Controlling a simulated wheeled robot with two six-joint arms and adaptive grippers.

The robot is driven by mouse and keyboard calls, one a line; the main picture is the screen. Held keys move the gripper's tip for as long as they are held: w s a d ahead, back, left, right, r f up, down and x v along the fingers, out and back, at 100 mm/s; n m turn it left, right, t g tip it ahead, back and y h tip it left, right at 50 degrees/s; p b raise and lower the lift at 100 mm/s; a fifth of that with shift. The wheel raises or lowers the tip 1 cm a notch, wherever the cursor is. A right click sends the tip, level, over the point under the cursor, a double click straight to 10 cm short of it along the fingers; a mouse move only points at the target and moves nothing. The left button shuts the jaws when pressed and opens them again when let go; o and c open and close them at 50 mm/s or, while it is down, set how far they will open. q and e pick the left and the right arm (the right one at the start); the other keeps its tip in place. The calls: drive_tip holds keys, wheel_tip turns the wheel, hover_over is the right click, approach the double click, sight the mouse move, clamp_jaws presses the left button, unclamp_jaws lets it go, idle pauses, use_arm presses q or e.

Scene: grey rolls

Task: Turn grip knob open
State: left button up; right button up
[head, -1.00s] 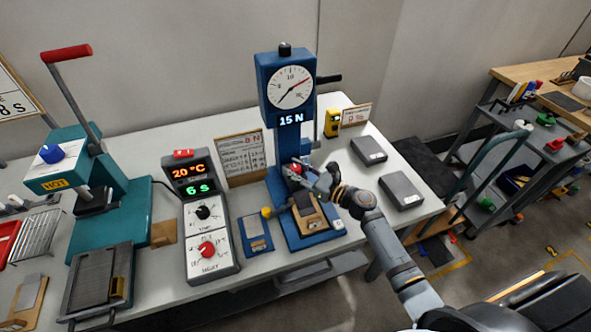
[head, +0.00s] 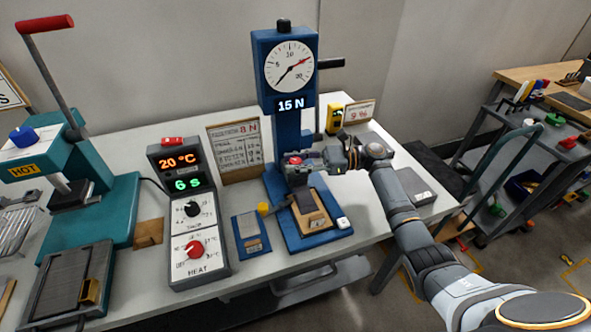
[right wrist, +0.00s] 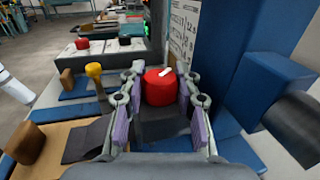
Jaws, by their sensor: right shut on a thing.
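The blue force tester (head: 286,135) stands on the table with a round dial (head: 290,67) and a display reading 15 N. Its red grip knob (head: 295,160) sits low in front of the column. My right gripper (head: 304,164) reaches it from the right. In the right wrist view the red knob (right wrist: 165,87), with a white mark on top, lies between the two purple-padded fingers, which are shut on it. My left gripper is not in view.
A control box (head: 188,215) reading 20 °C and 6 s stands left of the tester. A teal press (head: 100,215) with a red handle is farther left. A grey box (head: 410,187) lies to the right. A yellow knob (head: 263,208) is in front.

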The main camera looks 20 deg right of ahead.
drive_tip(key=shift+n+g+b, duration=0.5)
drive_tip(key=shift+g, duration=0.3)
clamp_jaws()
drive_tip(key=o, duration=1.2)
unclamp_jaws()
drive_tip(key=shift+c, duration=0.2)
drive_tip(key=shift+d, duration=0.3)
drive_tip(key=s+d, duration=0.1)
drive_tip(key=d, duration=1)
drive_tip(key=shift+s+d, duration=0.15)
